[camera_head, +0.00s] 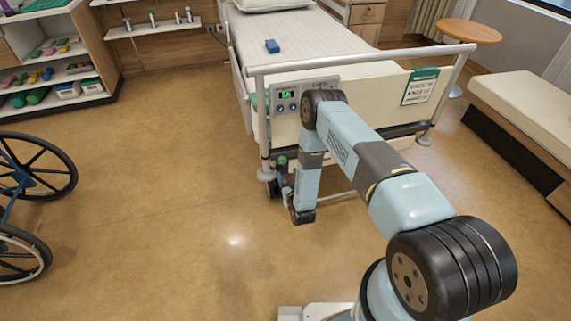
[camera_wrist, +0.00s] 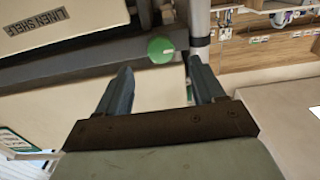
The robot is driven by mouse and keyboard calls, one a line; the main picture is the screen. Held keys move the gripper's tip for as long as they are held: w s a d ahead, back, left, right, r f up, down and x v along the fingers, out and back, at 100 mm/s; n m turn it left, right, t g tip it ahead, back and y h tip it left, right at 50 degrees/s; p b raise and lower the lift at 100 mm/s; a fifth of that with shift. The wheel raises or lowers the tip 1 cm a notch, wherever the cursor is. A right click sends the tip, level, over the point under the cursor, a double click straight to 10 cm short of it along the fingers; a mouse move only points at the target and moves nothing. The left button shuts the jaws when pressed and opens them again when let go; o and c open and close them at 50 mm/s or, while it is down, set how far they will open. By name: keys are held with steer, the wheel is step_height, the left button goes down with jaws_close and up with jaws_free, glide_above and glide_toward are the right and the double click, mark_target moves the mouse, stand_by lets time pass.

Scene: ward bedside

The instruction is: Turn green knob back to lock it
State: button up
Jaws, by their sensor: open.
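The green knob (camera_wrist: 160,49) shows in the wrist view on a dark grey bar of the bed's foot end, beside a pale post. It looks round and flat-faced. In the head view the green knob (camera_head: 282,160) is small, low at the bed's left front corner. My gripper (camera_wrist: 159,64) is open and empty, its two grey fingers apart. The knob appears just beyond the gap between the fingertips, and no contact is visible. In the head view my gripper (camera_head: 281,177) is small and dark just below the knob, partly hidden by my arm.
The hospital bed (camera_head: 385,84) has a footboard rail and a control panel (camera_head: 286,95) with a green display above the knob. A wheelchair (camera_head: 30,185) stands at left and a bench (camera_head: 530,105) at right. The floor between wheelchair and bed is clear.

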mark_target(283, 163)
steer(key=x, duration=0.8)
